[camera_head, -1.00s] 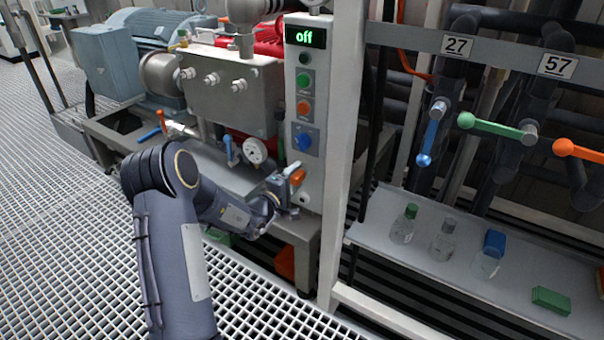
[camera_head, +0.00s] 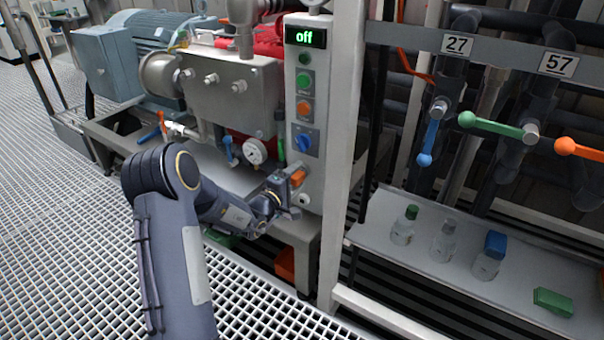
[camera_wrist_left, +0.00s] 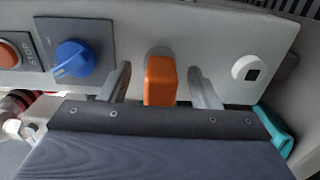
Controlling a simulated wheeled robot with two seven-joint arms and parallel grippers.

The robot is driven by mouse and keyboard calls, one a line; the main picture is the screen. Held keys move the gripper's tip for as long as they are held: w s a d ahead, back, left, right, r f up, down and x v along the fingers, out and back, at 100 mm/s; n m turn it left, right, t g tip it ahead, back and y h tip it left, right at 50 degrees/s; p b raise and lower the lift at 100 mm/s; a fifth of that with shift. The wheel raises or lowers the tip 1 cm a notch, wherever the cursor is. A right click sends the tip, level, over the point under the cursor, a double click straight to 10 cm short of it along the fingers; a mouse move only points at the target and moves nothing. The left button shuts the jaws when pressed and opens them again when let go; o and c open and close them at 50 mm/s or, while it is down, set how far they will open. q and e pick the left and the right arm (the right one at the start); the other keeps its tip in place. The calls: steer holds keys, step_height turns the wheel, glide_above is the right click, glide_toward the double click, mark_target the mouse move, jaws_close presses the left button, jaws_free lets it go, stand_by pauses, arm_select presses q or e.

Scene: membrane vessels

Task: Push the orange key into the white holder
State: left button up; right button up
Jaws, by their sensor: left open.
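The orange key (camera_wrist_left: 160,80) stands out from the panel between the two fingers of my left gripper (camera_wrist_left: 160,74), in front of a grey round fitting (camera_wrist_left: 157,50). The fingers are open, one on each side with a gap to the key. The key also shows in the head view (camera_head: 298,177), just above my left gripper (camera_head: 284,191). A white round holder (camera_wrist_left: 250,70) with a dark square opening is on the panel right of the right finger. In the head view the holder (camera_head: 304,199) is low on the panel. My right gripper is not in view.
The control panel (camera_head: 318,100) also carries a blue knob (camera_wrist_left: 73,58) and an orange stop button (camera_wrist_left: 9,54); its display reads off. A white frame post (camera_head: 343,150) stands right of it. A shelf with bottles (camera_head: 402,230) is farther right.

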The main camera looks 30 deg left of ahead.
arm_select(q)
steer(key=shift+b, duration=0.3)
stand_by(0.5)
steer(key=shift+c, duration=0.5)
jaws_close()
steer(key=shift+s, duration=0.1)
steer(key=shift+s+a+b, duration=0.2)
steer(key=shift+s+b, duration=0.5)
steer(key=shift+s, duration=2.2)
step_height(320, 180, down, 12)
steer(key=s+p, duration=0.1)
steer(key=shift+r, duration=0.25)
